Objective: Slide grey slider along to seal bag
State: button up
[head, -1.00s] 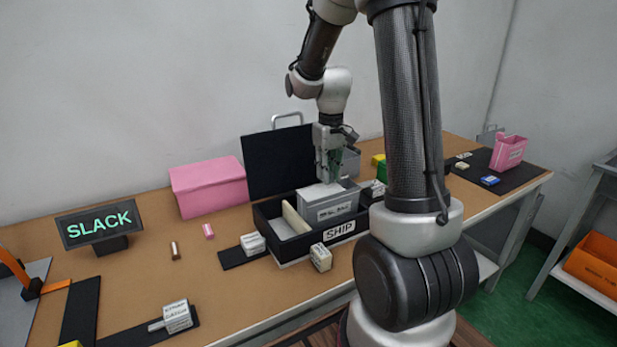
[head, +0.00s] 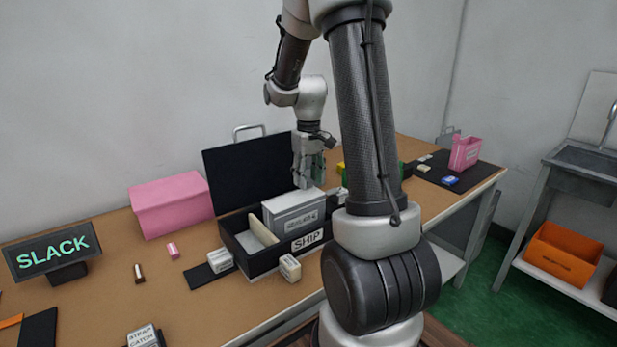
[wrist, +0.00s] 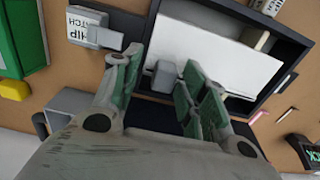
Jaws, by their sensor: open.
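A white-topped grey box-shaped pack (head: 295,215) with a printed label stands in the black SHIP box (head: 262,262). Its white top (wrist: 215,55) fills the upper middle of the wrist view. A small grey block, which looks like the grey slider (wrist: 163,78), sits at the edge of this top. My gripper (wrist: 158,70) is open, with one finger on each side of the grey block; I cannot tell whether either touches it. In the head view my gripper (head: 308,184) points down over the right rear part of the pack. The slider cannot be made out there.
A black upright panel (head: 245,178) stands behind the SHIP box, with a pink box (head: 172,203) to its left. Small labelled blocks (head: 290,267) stand close around it. A green block (wrist: 22,40) is left in the wrist view. My arm hides the table's right-middle part.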

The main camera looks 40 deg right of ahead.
aim_at(309, 178)
notch_tip(309, 178, up, 12)
dwell(0.5)
dwell(2.4)
jog(key=s+a+t, duration=0.1)
jog(key=s+a, duration=0.3)
jog(key=s, duration=0.3)
jog(key=s+a+r+t, duration=0.1)
jog(key=s+a, duration=0.2)
jog(key=s, duration=0.4)
jog(key=s+a+t, duration=0.2)
jog(key=s+a, duration=0.2)
jog(key=s, duration=0.3)
jog(key=shift+a+r, duration=0.2)
jog(key=shift+a, duration=0.1)
